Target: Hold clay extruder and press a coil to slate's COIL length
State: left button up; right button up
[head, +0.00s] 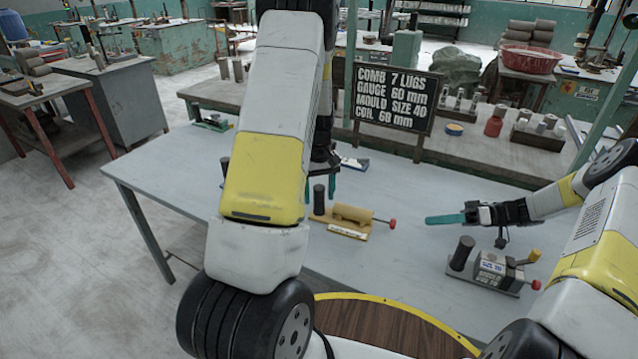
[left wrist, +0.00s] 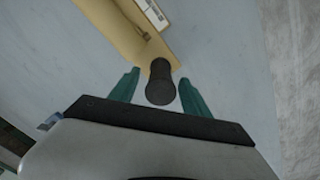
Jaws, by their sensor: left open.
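The likely clay extruder (head: 352,213) is a tan barrel on a tan base with a dark upright post, a pale scale strip and a red-knobbed rod. It lies on the grey table in the middle. The left wrist view shows its base (left wrist: 112,22) and dark round post (left wrist: 160,84). My left gripper (head: 325,184) is open above it, partly hidden by my arm. In the left wrist view its teal fingers (left wrist: 159,84) appear on either side of the post, with gaps. My right gripper (head: 445,218) is over the table at right; its fingers overlap.
A grey device (head: 492,268) with a dark post, yellow handle and red knob stands at the table's right front. A small dark-and-white item (head: 354,163) lies behind the extruder. A bench with pots stands behind.

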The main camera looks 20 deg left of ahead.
pick_arm(q)
jog(key=shift+f, duration=1.15)
grip_shut()
dwell(0.6)
